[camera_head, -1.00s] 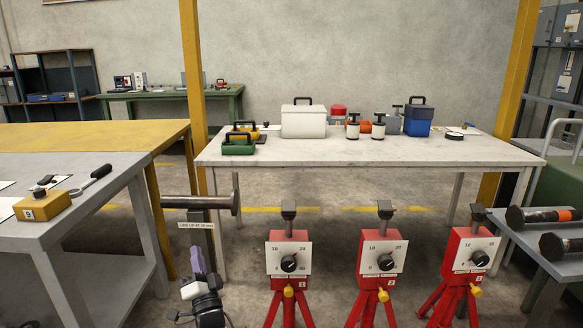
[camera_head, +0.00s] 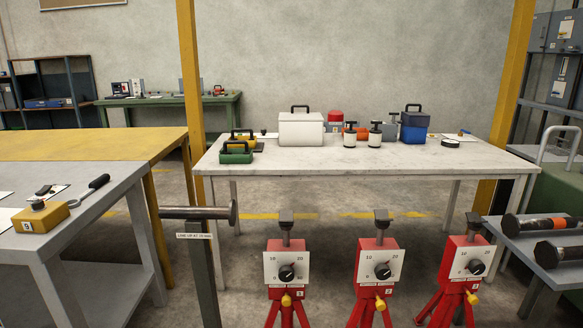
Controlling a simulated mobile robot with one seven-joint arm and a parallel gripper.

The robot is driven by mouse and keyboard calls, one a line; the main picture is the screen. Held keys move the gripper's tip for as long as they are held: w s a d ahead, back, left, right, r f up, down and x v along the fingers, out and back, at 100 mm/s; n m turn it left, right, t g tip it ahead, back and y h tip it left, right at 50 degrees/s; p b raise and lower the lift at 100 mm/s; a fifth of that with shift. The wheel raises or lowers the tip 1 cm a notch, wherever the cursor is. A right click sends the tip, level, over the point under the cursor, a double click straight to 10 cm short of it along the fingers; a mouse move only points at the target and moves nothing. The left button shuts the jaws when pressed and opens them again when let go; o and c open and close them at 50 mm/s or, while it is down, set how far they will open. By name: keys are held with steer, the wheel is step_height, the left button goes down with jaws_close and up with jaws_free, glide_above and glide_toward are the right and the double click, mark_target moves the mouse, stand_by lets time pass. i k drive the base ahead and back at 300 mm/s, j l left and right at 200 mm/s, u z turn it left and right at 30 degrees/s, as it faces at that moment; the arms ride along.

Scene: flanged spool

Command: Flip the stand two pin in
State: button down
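Three red tripod stands stand in a row on the floor, each with a white dial plate, a black knob, a grey top block and a yellow pin low on its front. The middle stand (camera_head: 368,285), whose small tag looks like a 2, has its yellow pin (camera_head: 380,303) below the plate. Whether that pin is in or out cannot be told. The left stand (camera_head: 283,288) has its own yellow pin (camera_head: 286,300), and the right stand (camera_head: 462,280) has another (camera_head: 471,298). My gripper is not in view.
A grey post (camera_head: 208,270) bearing a horizontal flanged bar (camera_head: 190,212) stands left of the stands. A grey bench (camera_head: 110,195) is further left. A side table (camera_head: 550,262) with two dark flanged shafts is at right. A white table (camera_head: 340,158) with boxes stands behind.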

mark_target(380, 304)
steer(key=i+l+z, duration=0.1)
steer(key=z, duration=0.3)
steer(key=i+z, duration=0.5)
steer(key=z, duration=0.25)
